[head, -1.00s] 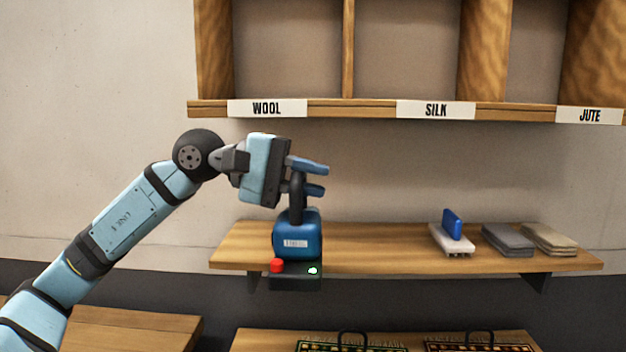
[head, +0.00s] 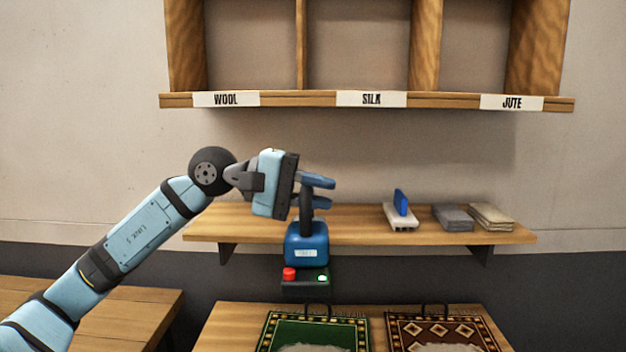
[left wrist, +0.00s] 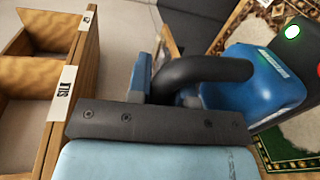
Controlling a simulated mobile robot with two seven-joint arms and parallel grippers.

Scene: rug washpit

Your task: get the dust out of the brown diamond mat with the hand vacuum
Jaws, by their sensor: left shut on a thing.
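My left gripper (head: 317,191) is shut on the dark handle of the blue hand vacuum (head: 307,243) and holds it upright in the air in front of the wall shelf. The vacuum has a red button and a lit green light on its dark base; it also shows in the left wrist view (left wrist: 262,80). The brown diamond mat (head: 474,330) lies on the low table at the lower right, with a pale patch on it. The vacuum is above and left of this mat, apart from it. My right gripper is not in view.
A green mat (head: 275,331) with a pale patch lies left of the brown one on the low table (head: 222,325). The wall shelf (head: 350,228) bears a brush with a blue handle (head: 401,212) and grey and beige folded cloths (head: 454,218). Labelled cubbies (head: 372,99) hang above.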

